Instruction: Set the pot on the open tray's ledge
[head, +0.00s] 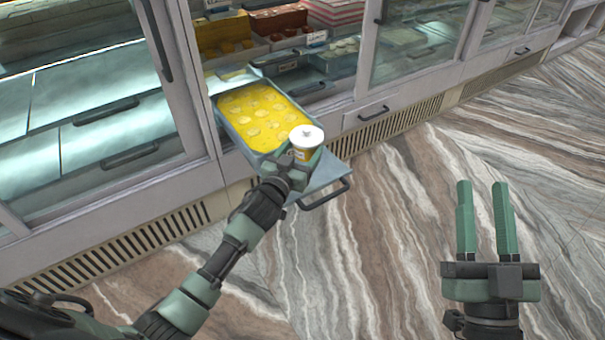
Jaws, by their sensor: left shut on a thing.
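The pot (304,145) is small, with a white lid and a yellow band. My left gripper (298,160) is shut on it and holds it upright at the near end of the open tray (240,142). The tray is pulled out from the counter and is filled with yellow sweets. Its flat grey ledge (323,176) with a dark handle lies just below and beside the pot. I cannot tell whether the pot touches the ledge. My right gripper (483,190) is open and empty over the floor at the right.
The glass counter (90,100) runs along the back, with a door edge left of the tray. More trays of sweets (275,20) sit inside. A closed drawer (375,113) is right of the open tray. The striped floor (400,220) in front is clear.

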